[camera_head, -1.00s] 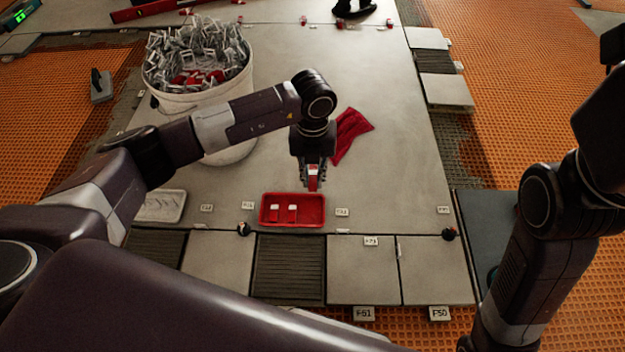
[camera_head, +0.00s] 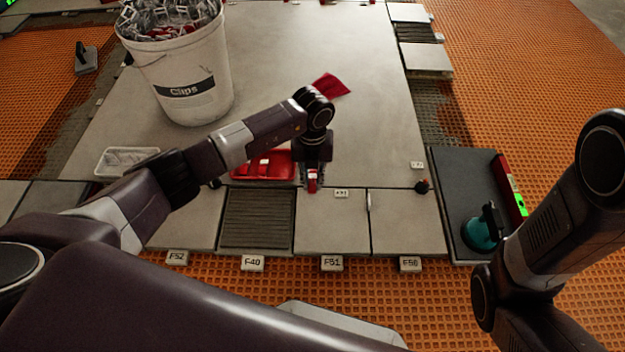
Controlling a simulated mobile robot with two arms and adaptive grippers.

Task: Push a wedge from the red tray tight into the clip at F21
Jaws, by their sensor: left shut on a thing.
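My left gripper (camera_head: 313,176) points down beside the right end of the red tray (camera_head: 240,176). It is shut on a red wedge (camera_head: 312,184), just above the seam between the big slab and the front row of tiles. The tray is partly hidden by my left arm; red wedges (camera_head: 264,162) lie in it. A small label (camera_head: 341,193) stands right of the held wedge, too small to read surely. A thin pale clip (camera_head: 369,201) stands in the joint between two front tiles. Any clip under the wedge is hidden. My right arm shows at the right, but its gripper is out of view.
A white bucket (camera_head: 190,95) of clips stands at the back left. A white tray (camera_head: 122,158) lies left of my left arm. A red cloth (camera_head: 331,85) lies behind the gripper. A teal suction cup (camera_head: 484,230) and a level (camera_head: 512,185) lie on the dark tile at right.

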